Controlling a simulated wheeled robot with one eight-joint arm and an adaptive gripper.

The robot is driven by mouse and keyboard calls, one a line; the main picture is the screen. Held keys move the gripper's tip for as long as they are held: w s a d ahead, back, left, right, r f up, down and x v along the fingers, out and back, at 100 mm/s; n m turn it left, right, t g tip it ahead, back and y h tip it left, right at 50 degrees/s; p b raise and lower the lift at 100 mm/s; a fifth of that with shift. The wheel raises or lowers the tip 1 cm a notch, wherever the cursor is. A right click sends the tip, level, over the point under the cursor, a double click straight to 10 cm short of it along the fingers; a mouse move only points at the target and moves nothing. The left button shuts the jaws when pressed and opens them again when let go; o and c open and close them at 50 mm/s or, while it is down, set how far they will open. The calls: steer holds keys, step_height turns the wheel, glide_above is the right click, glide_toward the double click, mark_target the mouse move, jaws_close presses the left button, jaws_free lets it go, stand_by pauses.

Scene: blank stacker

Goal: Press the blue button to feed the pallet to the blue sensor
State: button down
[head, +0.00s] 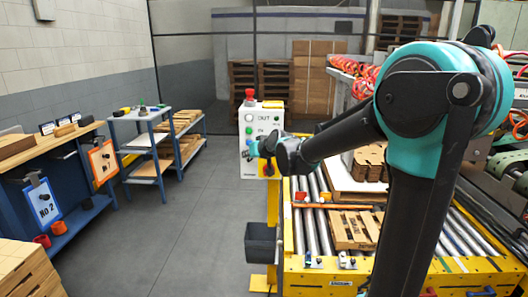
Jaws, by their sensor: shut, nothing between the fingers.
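The white control box (248,171) stands on a yellow post left of the roller conveyor. I cannot make out the blue button, and contact is not clear. A wooden pallet (352,230) lies on the rollers (315,226), partly behind my arm. Small blue-marked sensors (345,261) sit on the conveyor's front edge.
A dark bin (262,243) hangs below the control box. My arm crosses above the conveyor, near stacked brown sheets (370,163). Blue-framed shelves (146,150) and a workbench stand at left. The grey floor (190,235) between is clear.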

steer(key=shift+w, duration=0.15)
steer(key=w, duration=0.8)
steer(key=shift+w+d, duration=0.15)
steer(key=shift+w, duration=0.1)
steer(key=shift+w, duration=0.15)
stand_by(1.3)
steer(key=shift+w, duration=0.3)
steer(key=shift+w, duration=0.4)
stand_by(0.7)
steer(key=shift+s, duration=3.35)
